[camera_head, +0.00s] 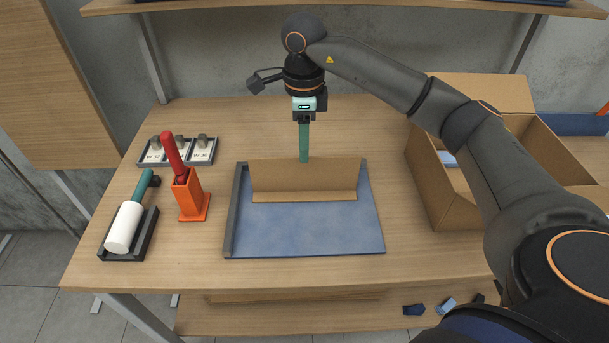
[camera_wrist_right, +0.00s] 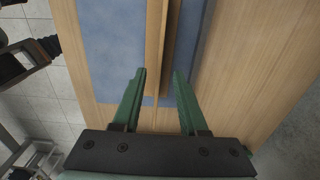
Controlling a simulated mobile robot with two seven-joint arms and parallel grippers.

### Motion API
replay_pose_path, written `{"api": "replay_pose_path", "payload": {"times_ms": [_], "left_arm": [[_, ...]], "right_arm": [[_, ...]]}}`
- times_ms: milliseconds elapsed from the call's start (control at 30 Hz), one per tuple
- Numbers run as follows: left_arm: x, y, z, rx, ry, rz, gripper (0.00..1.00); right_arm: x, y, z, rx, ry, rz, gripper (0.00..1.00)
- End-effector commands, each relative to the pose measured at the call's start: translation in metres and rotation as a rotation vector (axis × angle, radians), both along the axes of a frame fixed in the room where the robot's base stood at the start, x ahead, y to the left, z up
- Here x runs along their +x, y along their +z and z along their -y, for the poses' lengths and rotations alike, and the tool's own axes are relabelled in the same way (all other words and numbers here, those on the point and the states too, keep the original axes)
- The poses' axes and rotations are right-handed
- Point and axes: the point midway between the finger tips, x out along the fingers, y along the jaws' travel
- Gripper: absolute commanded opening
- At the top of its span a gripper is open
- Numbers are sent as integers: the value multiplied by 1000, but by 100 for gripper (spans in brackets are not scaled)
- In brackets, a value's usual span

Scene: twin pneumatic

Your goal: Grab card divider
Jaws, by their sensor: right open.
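The card divider (camera_head: 285,175) is a brown folded card. It stands on a blue mat (camera_head: 310,228) with one flap upright and a lower flap lying toward me. My right gripper (camera_head: 304,158) points down at the top edge of the divider, near its middle. In the right wrist view my right gripper (camera_wrist_right: 159,74) is open, with two green fingers apart. The divider (camera_wrist_right: 157,40) runs edge-on in line with the gap between them. I cannot tell whether a finger touches it. My left gripper is not in view.
An open cardboard box (camera_head: 432,185) stands at the right, partly behind my right arm. At the left are an orange holder (camera_head: 190,200) with a red-handled tool, a white roller (camera_head: 124,228) in a dark tray, and a grey tray (camera_head: 203,157) of small parts. A shelf (camera_head: 400,8) hangs above.

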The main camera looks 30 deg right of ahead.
Motion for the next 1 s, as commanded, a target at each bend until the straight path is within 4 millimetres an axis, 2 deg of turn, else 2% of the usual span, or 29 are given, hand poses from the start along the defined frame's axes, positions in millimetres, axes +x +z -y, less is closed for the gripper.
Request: {"api": "replay_pose_path", "payload": {"times_ms": [33, 133, 367, 700, 1000], "left_arm": [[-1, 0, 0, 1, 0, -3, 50], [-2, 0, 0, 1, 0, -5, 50], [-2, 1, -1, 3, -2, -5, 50], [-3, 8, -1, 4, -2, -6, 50], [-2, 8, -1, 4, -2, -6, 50]], "right_arm": [[-1, -11, 0, -1, 0, -6, 42], [-1, -28, 0, 0, -1, -5, 42], [-1, -46, 0, 0, 0, -1, 42], [-3, -91, 2, -1, -1, -3, 42], [-2, -96, 1, -1, 0, 1, 41]]}}
